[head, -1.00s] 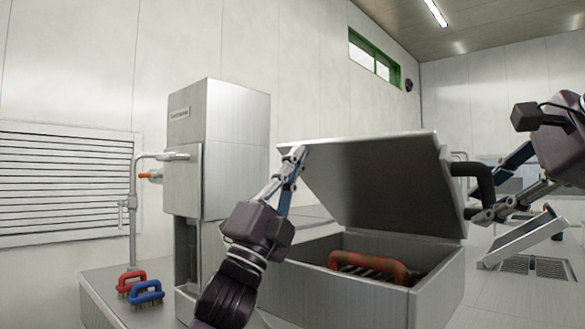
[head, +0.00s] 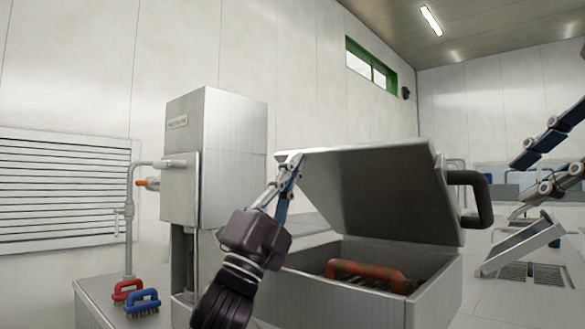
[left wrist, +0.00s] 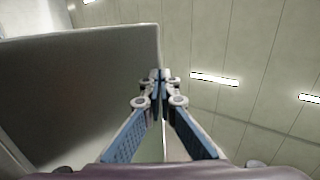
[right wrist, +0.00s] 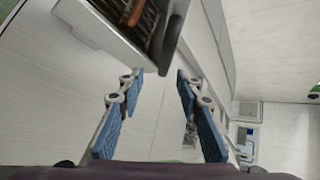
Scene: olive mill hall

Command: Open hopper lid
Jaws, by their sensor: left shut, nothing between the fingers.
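The grey metal hopper lid (head: 375,195) stands tilted up and open over the hopper box (head: 330,296), with its black handle (head: 484,199) on the right edge. My left gripper (head: 288,160) is shut and empty at the lid's upper left corner; whether it touches is unclear. In the left wrist view its closed fingertips (left wrist: 158,78) are beside the lid's edge (left wrist: 85,85). My right gripper (head: 522,190) is open, to the right of the handle and apart from it. The right wrist view shows its spread fingers (right wrist: 158,78) with nothing between them.
An orange-red handled thing (head: 365,271) lies inside the hopper. A tall metal cabinet (head: 215,150) and a pipe (head: 130,215) stand behind. A tilted panel (head: 522,246) is at right.

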